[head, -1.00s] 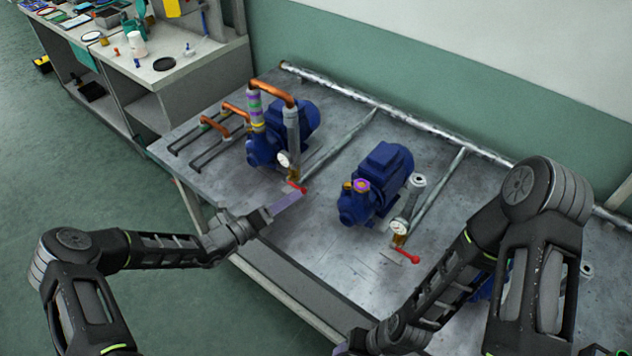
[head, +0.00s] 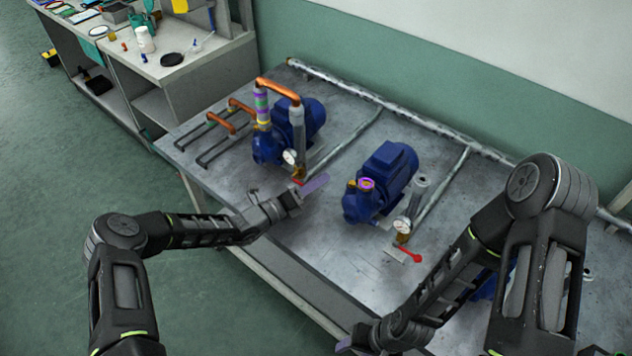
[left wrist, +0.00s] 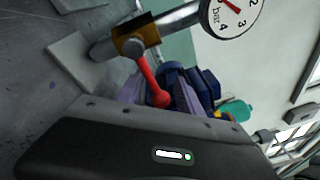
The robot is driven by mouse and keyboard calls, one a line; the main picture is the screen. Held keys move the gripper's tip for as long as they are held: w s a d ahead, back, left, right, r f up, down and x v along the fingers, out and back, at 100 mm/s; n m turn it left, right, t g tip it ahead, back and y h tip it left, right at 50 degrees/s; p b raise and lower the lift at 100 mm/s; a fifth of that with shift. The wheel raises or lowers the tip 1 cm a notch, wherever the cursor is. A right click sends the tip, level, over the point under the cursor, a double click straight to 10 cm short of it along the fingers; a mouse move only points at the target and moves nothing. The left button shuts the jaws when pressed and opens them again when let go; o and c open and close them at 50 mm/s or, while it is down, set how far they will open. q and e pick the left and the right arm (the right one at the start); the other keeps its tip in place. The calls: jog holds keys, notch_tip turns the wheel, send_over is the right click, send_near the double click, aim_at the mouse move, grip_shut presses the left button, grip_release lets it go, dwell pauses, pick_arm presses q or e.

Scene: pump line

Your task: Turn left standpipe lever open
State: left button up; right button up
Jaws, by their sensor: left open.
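The left standpipe (head: 297,128) has a pressure gauge and a brass valve with a red lever (head: 299,181). In the left wrist view the red lever (left wrist: 150,80) hangs from the brass valve body (left wrist: 132,38). Its rounded end appears between my two purple fingers; I cannot tell whether they touch it. My left gripper (head: 314,185) is open, and it partly hides the lever in the head view. My right gripper (head: 347,344) shows only partly at the bottom, and its opening is unclear.
A blue pump (head: 270,148) with copper pipework stands behind the left standpipe. A second blue pump (head: 388,170) stands to the right, beside another standpipe with a red lever (head: 411,256). A side bench (head: 185,75) is at the far left. The metal table's front strip is clear.

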pick_arm(q)
jog(key=shift+c, duration=0.2)
grip_shut()
jog(key=shift+w+r, duration=0.1)
jog(key=shift+r, duration=0.05)
dwell(1.0)
